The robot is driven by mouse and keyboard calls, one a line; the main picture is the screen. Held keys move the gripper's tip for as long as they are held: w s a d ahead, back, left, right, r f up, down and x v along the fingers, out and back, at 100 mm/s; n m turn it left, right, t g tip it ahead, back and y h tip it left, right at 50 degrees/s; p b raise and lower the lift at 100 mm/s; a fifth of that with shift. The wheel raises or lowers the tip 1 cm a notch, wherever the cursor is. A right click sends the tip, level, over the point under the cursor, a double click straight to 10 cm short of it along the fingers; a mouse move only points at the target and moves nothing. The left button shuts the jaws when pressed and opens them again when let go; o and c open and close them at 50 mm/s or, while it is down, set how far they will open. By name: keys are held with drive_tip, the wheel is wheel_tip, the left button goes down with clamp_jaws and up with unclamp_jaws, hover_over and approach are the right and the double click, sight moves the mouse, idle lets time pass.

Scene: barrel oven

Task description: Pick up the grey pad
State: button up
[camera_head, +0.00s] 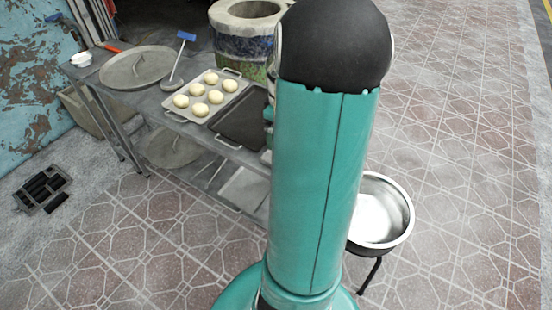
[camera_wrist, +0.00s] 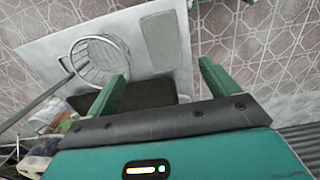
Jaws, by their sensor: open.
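The grey pad (camera_wrist: 160,42) shows in the wrist view as a flat rounded rectangle. It lies on a pale grey surface (camera_wrist: 50,50), close to its right edge. My gripper (camera_wrist: 162,71) is open, with its two green fingers apart and nothing seen between them. In the picture the pad lies just beyond the fingertips, between the two fingers' lines. The height of the gripper above it cannot be told. In the head view my arm covers the middle, and I cannot make out the pad or the gripper there.
A round wire rack (camera_wrist: 96,60) lies left of the pad, and a dark tray (camera_wrist: 150,93) lies nearer. In the head view the table holds a tray of dough balls (camera_head: 192,87), a black tray (camera_head: 242,122) and a round lid (camera_head: 135,68). A metal bowl (camera_head: 378,215) stands right.

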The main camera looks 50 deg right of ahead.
wheel_tip(320, 180, down, 5)
drive_tip(key=shift+s+f, duration=0.15)
drive_tip(key=shift+a+f, duration=0.2)
drive_tip(key=shift+f, duration=1.15)
drive_tip(key=shift+a+f, duration=0.2)
drive_tip(key=shift+f, duration=1.15)
drive_tip(key=c, duration=1.1)
drive_tip(key=shift+r, duration=0.1)
drive_tip(key=shift+r, duration=0.45)
drive_tip(key=shift+d+r, duration=0.2)
drive_tip(key=shift+r, duration=1.05)
drive_tip(key=s+d+r, duration=0.2)
drive_tip(key=d+r, duration=0.1)
drive_tip(key=d, duration=0.1)
drive_tip(key=s+d+r, duration=0.2)
drive_tip(key=d+r, duration=0.1)
drive_tip(key=d, duration=0.1)
drive_tip(key=s+d+r, duration=0.2)
drive_tip(key=d+r, duration=0.1)
drive_tip(key=d, duration=0.1)
drive_tip(key=shift+d+r, duration=0.1)
drive_tip(key=shift+r, duration=0.1)
